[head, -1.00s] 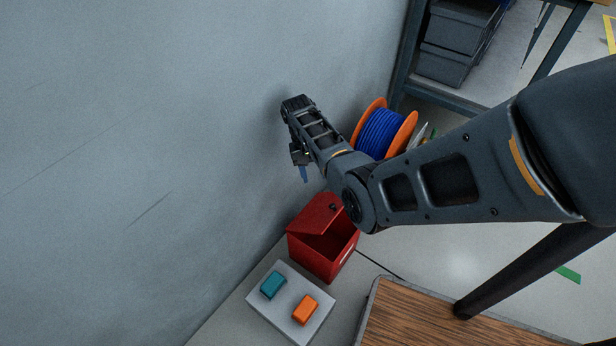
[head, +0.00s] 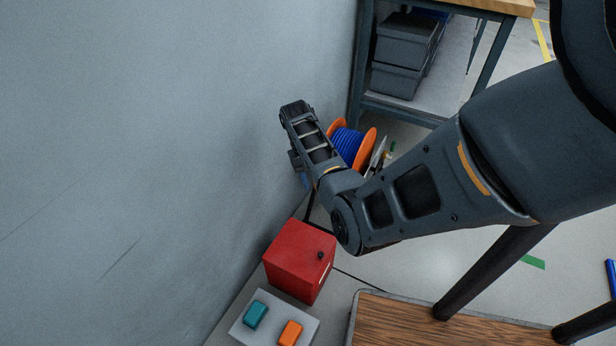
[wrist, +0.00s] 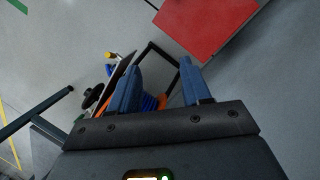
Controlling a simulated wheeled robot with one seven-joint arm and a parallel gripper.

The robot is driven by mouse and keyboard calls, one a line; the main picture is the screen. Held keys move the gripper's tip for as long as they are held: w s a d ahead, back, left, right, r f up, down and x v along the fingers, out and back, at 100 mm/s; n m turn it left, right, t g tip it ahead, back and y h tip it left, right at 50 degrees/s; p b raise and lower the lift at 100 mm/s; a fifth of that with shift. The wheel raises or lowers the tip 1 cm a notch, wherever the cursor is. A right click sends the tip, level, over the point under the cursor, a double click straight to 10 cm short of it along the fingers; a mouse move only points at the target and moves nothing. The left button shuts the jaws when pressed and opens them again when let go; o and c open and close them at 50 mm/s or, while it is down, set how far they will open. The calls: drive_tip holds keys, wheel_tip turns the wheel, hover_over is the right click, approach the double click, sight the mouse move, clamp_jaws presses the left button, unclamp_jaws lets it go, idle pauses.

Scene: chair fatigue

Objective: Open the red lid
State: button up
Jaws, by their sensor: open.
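The red box (head: 303,275) stands low by the grey wall, and its red lid (head: 298,243) lies flat over it, looking closed. The red lid also shows at the top of the wrist view (wrist: 205,25). My gripper (head: 304,181) is above and beyond the box in the head view, partly hidden by my own arm. In the wrist view my gripper's two blue fingers (wrist: 160,80) are apart, with nothing held between them, and clear of the lid.
A grey panel (head: 281,311) with a teal button (head: 255,315) and an orange button (head: 290,332) lies in front of the box. A blue cable spool (head: 348,146) stands behind my arm. A wooden surface (head: 420,325) is at lower right. The wall is close on the left.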

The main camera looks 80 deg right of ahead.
idle(0.3)
drive_tip(key=a+f+n+t+h+p, duration=0.2)
drive_tip(key=a, duration=0.4)
drive_tip(key=a+f+n+t+h+p, duration=0.1)
drive_tip(key=a+f, duration=0.2)
drive_tip(key=a, duration=0.4)
drive_tip(key=s+a+r+n+t+h+p, duration=0.1)
drive_tip(key=s+a+r+n+t+p, duration=0.15)
drive_tip(key=a, duration=0.35)
drive_tip(key=s+a+r+n+t+h+p, duration=0.1)
drive_tip(key=a+r+t, duration=0.25)
drive_tip(key=a, duration=0.35)
drive_tip(key=s+a+r+n+t+y+p, duration=0.1)
drive_tip(key=s+a+r+t, duration=0.2)
drive_tip(key=r, duration=0.9)
drive_tip(key=s+a+r+n+t+y+p, duration=0.2)
drive_tip(key=a+r, duration=0.5)
drive_tip(key=r, duration=0.5)
drive_tip(key=s+a+r+n+t+y+p, duration=0.1)
drive_tip(key=s+a+r+t, duration=0.3)
drive_tip(key=r, duration=0.8)
drive_tip(key=shift+s+a+r+n+p, duration=0.4)
drive_tip(key=shift+s+a+n+p, duration=0.25)
drive_tip(key=shift+s, duration=0.45)
drive_tip(key=shift+a+f, duration=0.1)
